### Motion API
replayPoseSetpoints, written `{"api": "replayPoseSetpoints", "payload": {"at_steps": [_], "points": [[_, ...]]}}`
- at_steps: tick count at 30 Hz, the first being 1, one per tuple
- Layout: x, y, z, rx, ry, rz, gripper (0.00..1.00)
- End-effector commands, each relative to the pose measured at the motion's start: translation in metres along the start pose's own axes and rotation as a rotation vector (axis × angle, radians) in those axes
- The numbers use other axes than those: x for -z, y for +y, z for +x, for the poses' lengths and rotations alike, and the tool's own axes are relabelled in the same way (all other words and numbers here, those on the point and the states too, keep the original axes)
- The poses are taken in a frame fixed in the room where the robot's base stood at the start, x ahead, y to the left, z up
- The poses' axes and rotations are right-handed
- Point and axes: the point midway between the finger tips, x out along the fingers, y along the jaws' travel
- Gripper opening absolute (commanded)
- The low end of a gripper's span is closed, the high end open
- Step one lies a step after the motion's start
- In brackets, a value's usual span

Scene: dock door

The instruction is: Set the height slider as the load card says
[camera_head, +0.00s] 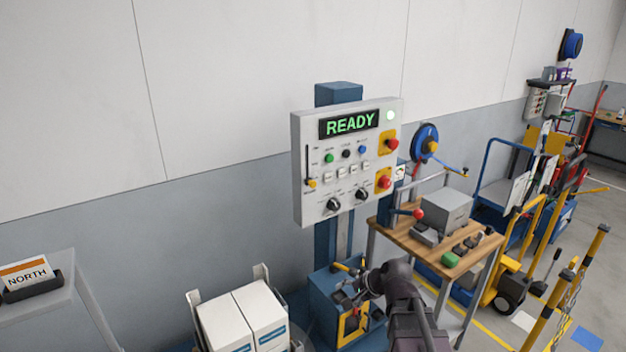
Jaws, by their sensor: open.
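The height slider (311,184) has a yellow knob near the bottom of a dark vertical slot, at the left edge of a pale grey control panel (313,209). The panel stands on a blue post and its display reads READY in green. A card (28,272) with an orange band and the word NORTH stands in a dark holder at far left; I cannot tell whether this is the load card, and no slider setting is readable on it. My gripper (346,298) is open, below the panel and apart from the slider. It shows small, partly against the blue base.
The panel also carries buttons, two dark knobs (334,204) and red stop buttons (392,143) on yellow plates. White boxes (228,322) stand below left. A wooden-topped bench (415,234) with a grey box is on the right. Yellow posts (593,245) stand farther right.

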Motion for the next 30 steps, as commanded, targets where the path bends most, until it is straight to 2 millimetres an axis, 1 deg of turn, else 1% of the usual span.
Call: {"api": "replayPoseSetpoints", "payload": {"at_steps": [1,6,12,15,18,21,25,30], "points": [[0.003,-0.021,-0.004,0.065,-0.004,0.078,0.71],[0.012,-0.079,-0.017,0.294,-0.044,0.385,0.71],[0.029,-0.140,-0.041,0.542,-0.147,0.770,0.71],[0.041,-0.166,-0.056,0.656,-0.219,0.968,0.71],[0.052,-0.187,-0.070,0.753,-0.300,1.153,0.71],[0.063,-0.201,-0.082,0.826,-0.373,1.307,0.71],[0.072,-0.211,-0.091,0.885,-0.442,1.438,0.71],[0.076,-0.214,-0.095,0.909,-0.476,1.499,0.71]]}}
